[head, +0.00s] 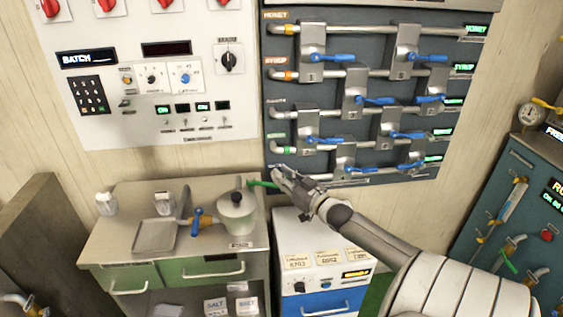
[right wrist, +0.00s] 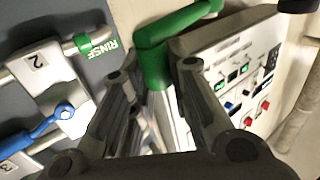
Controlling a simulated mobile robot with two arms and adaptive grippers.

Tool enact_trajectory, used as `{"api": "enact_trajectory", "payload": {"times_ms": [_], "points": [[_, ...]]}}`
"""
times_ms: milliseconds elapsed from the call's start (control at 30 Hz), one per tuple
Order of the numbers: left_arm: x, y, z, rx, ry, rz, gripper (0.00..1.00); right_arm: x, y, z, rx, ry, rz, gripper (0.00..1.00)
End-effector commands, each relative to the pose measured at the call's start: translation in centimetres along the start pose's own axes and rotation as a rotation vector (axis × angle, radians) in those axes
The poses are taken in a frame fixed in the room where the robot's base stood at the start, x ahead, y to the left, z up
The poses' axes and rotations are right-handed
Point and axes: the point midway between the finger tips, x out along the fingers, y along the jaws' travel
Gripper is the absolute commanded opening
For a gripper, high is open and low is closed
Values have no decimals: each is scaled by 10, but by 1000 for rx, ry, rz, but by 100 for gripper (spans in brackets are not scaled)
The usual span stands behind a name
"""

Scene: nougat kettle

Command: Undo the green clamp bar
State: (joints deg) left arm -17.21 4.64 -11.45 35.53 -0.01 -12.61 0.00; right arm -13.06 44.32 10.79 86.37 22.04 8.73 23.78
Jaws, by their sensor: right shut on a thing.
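The green clamp bar (head: 262,183) sticks out to the right from the upper side of the silver kettle (head: 236,215). The kettle has a black knob on top and stands on the steel counter. My right gripper (head: 279,177) is at the bar's outer end, just right of the kettle. In the right wrist view, the green bar (right wrist: 155,62) lies between the two dark fingers, which are shut on it. The fingers hide part of the bar. My left gripper is not in view.
A blue-handled valve (head: 197,217) and a metal tray (head: 155,236) are left of the kettle on the counter (head: 120,205). A pipe panel (head: 285,105) with several blue levers is behind my right arm. A white and blue cabinet (head: 318,278) stands below it.

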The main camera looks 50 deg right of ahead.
Motion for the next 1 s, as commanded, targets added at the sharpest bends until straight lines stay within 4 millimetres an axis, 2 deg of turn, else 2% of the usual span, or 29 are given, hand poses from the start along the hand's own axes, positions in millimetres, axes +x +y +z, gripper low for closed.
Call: {"api": "enact_trajectory", "payload": {"times_ms": [467, 500, 600, 1000], "points": [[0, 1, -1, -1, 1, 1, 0, 1, 3, 2, -1, -4, 3, 0], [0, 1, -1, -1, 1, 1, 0, 1, 3, 2, -2, -4, 3, 19], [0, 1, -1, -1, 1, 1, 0, 1, 3, 2, -2, -4, 3, 28], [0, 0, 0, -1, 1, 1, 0, -3, 1, 2, 0, -3, 0, 28]]}}
